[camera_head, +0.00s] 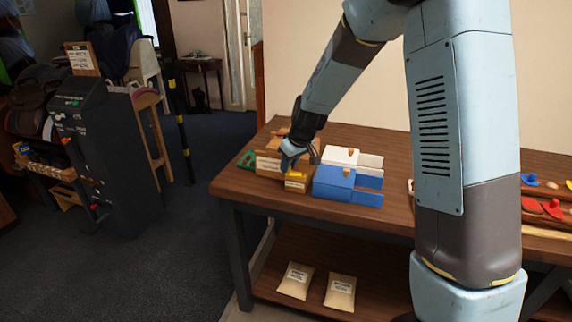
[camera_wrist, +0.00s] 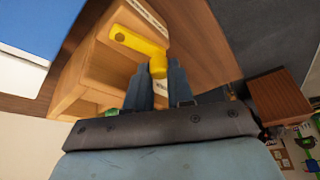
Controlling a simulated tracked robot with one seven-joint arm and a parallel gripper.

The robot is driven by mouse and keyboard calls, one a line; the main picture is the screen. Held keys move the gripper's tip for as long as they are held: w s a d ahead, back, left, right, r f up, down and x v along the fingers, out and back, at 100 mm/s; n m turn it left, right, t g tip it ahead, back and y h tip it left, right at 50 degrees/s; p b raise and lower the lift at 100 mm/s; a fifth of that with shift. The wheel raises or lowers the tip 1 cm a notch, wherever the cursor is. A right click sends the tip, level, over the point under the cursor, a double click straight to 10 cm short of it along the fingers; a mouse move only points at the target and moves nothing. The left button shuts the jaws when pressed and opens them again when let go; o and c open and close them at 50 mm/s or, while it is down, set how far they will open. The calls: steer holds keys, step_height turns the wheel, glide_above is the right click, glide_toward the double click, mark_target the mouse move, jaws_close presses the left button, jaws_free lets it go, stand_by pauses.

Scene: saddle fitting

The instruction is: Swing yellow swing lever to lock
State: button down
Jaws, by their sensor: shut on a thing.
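The yellow swing lever (camera_head: 297,174) sits on a light wooden fixture (camera_head: 268,166) on the workbench. In the wrist view the lever (camera_wrist: 138,44) is a flat yellow bar with a round pivot spot at its left end and a knob at its other end. My gripper (camera_head: 291,161) reaches down over the fixture. In the wrist view my gripper (camera_wrist: 161,72) has its two fingers on either side of the knob and is shut on it. The fingers hide part of the knob and of the wooden fixture (camera_wrist: 90,70) behind.
A blue box (camera_head: 333,183) and a white box (camera_head: 340,157) stand close on the right of the fixture. A green item (camera_head: 247,159) lies at its left. Coloured parts (camera_head: 545,208) lie at the bench's right. Bare bench top (camera_head: 232,180) shows at the left front.

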steer(key=shift+d, duration=0.1)
steer(key=shift+w+m+h, duration=0.3)
steer(key=shift+m, duration=0.5)
steer(key=shift+d, duration=0.1)
steer(key=c, duration=1.3)
jaws_free()
steer(key=shift+r, duration=0.1)
steer(key=v, duration=1.3)
steer(key=shift+s+r, duration=0.15)
steer(key=shift+s, duration=0.25)
